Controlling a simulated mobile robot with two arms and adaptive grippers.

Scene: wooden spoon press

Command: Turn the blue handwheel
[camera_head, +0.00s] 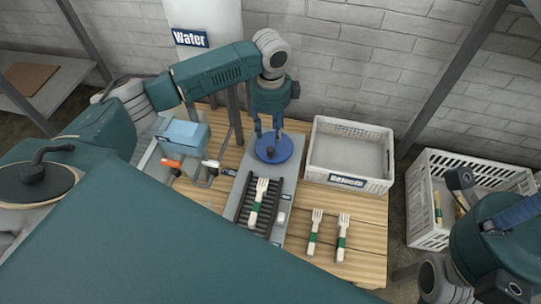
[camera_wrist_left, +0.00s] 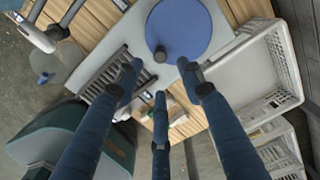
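The blue handwheel (camera_head: 273,148) is a round disc with a darker knob, lying on the grey plate of the press (camera_head: 278,228). My left gripper (camera_head: 267,128) hangs over the wheel's far side, fingers pointing down. In the left wrist view the wheel (camera_wrist_left: 197,28) is ahead of the fingers, and the three fingers of the left gripper (camera_wrist_left: 160,85) are spread with nothing between them. I cannot tell whether any finger touches the wheel. My right arm is at the lower right of the head view; its finger state is unclear.
A wooden fork (camera_head: 262,190) lies on the press's black rack. Two more forks (camera_head: 316,225) (camera_head: 343,230) lie on the wooden table (camera_head: 365,268). A white crate (camera_head: 350,178) stands right of the wheel, a blue device (camera_head: 182,134) left. Another crate (camera_head: 430,228) is further right.

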